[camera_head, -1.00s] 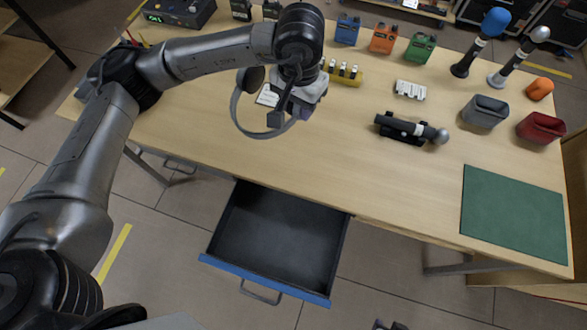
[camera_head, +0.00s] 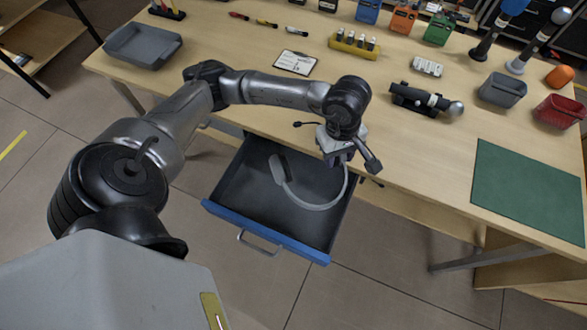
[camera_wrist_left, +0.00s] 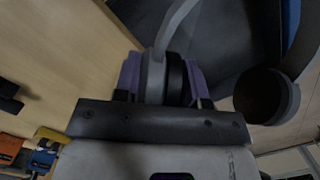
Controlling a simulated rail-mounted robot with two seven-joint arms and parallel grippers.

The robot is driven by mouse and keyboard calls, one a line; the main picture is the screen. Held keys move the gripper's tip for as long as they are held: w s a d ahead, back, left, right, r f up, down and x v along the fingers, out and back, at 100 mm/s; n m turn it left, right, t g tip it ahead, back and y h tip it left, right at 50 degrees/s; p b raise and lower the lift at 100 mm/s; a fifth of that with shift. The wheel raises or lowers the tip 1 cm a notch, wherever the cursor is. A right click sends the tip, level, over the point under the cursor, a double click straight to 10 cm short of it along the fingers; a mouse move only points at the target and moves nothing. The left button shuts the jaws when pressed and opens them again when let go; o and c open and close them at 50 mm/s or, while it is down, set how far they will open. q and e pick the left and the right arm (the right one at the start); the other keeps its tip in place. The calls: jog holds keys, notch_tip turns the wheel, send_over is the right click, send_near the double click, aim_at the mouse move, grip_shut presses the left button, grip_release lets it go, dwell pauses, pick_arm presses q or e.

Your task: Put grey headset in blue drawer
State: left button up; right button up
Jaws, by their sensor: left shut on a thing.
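The grey headset (camera_head: 316,206) hangs from my left gripper (camera_head: 340,160), its band arching over the open blue drawer (camera_head: 262,233). One ear cup (camera_head: 278,169) shows against the drawer's dark inside; I cannot tell whether it touches the floor. In the left wrist view my left gripper (camera_wrist_left: 162,82) has its purple fingers shut on one end of the headset, and the other dark ear cup (camera_wrist_left: 266,96) hangs free at the right. The gripper is near the drawer's back right corner, by the table edge. My right gripper is not in view.
The wooden table (camera_head: 400,150) holds a clipboard (camera_head: 296,63), a yellow battery holder (camera_head: 353,46), a microphone (camera_head: 425,100) on a stand, a grey tray (camera_head: 143,45), a green mat (camera_head: 528,190), and grey (camera_head: 501,90) and red (camera_head: 558,111) bins. The drawer looks otherwise empty.

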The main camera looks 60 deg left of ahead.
pick_arm(q)
jog(key=s+a+f+n+t+b, duration=0.1)
jog(key=s+a+f+n+b, duration=0.2)
jog(key=s+f+n, duration=0.3)
jog(key=n+b, duration=0.2)
jog(key=n, duration=0.1)
send_over(308, 187)
jog(key=shift+t, duration=0.3)
jog(key=f, duration=0.5)
jog(key=shift+s+a+f, duration=0.1)
jog(key=shift+s+a, duration=0.25)
jog(key=shift+f+b, duration=0.7)
jog(key=shift+f, duration=1.7)
jog(key=shift+f, duration=0.15)
jog(key=o, duration=1)
jog(key=shift+o, duration=0.2)
